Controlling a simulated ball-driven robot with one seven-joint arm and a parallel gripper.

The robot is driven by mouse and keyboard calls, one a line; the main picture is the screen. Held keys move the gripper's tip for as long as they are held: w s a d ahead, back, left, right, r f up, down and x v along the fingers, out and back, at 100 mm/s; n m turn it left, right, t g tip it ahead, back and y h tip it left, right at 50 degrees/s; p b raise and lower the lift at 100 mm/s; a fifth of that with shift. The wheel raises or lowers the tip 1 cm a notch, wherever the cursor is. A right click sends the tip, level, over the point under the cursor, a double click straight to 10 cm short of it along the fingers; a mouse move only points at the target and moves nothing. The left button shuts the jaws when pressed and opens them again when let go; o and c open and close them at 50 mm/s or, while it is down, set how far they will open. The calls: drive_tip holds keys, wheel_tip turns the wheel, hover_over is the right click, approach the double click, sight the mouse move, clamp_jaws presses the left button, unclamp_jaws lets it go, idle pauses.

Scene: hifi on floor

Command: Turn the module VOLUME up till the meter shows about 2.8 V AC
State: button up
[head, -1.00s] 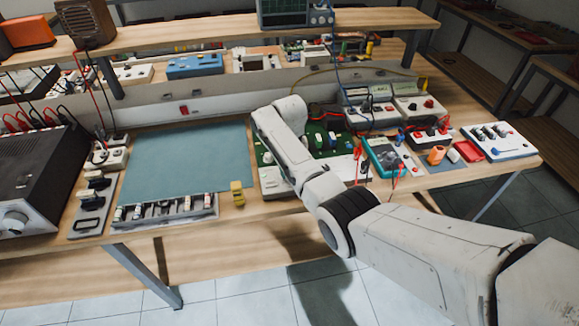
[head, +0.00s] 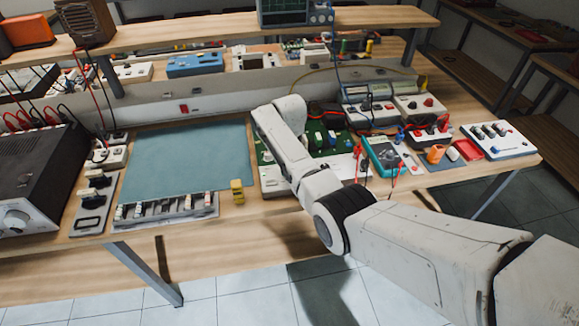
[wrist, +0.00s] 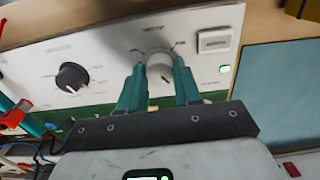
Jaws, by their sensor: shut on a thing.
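In the wrist view my gripper (wrist: 160,85) has its two teal fingers on either side of a light grey round knob (wrist: 159,64) on a white module panel (wrist: 112,55), and is shut on it. The lettering by the knob is too small to read surely. A teal handheld meter (head: 384,157) lies to the right of the module. Its reading cannot be made out.
A black knob (wrist: 72,77) and a white switch (wrist: 213,41) flank the held knob; a green light (wrist: 225,69) is lit. A blue-green mat (head: 185,160) lies left of the module. Red and black leads stand around the meter. A yellow block (head: 237,191) sits near the bench edge.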

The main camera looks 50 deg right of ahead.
drive_tip(key=o, duration=1)
drive_tip(key=shift+o, duration=0.2)
wheel_tip(320, 180, up, 11)
drive_tip(key=shift+b, duration=0.4)
drive_tip(key=shift+f, duration=0.1)
drive_tip(key=shift+n, duration=0.8)
drive_tip(key=s+a+f, duration=0.2)
drive_tip(key=f, duration=0.1)
drive_tip(key=s+a+f, duration=0.2)
drive_tip(key=s+f, duration=0.1)
drive_tip(key=s+a+f, duration=0.2)
drive_tip(key=f, duration=0.1)
drive_tip(key=shift+s+a, duration=0.15)
drive_tip(key=shift+a, duration=0.1)
drive_tip(key=s+a+f+n, duration=0.1)
drive_tip(key=s+a, duration=0.2)
drive_tip(key=s, duration=0.6)
drive_tip(key=s+a+f+n, duration=0.1)
drive_tip(key=s+a, duration=0.3)
drive_tip(key=s, duration=0.5)
drive_tip(key=s+a+f+n+t, duration=0.1)
drive_tip(key=s+a, duration=0.3)
drive_tip(key=s, duration=0.6)
drive_tip(key=shift+a+f+n, duration=0.15)
drive_tip(key=shift+f+n, duration=0.15)
drive_tip(key=shift+n, duration=0.3)
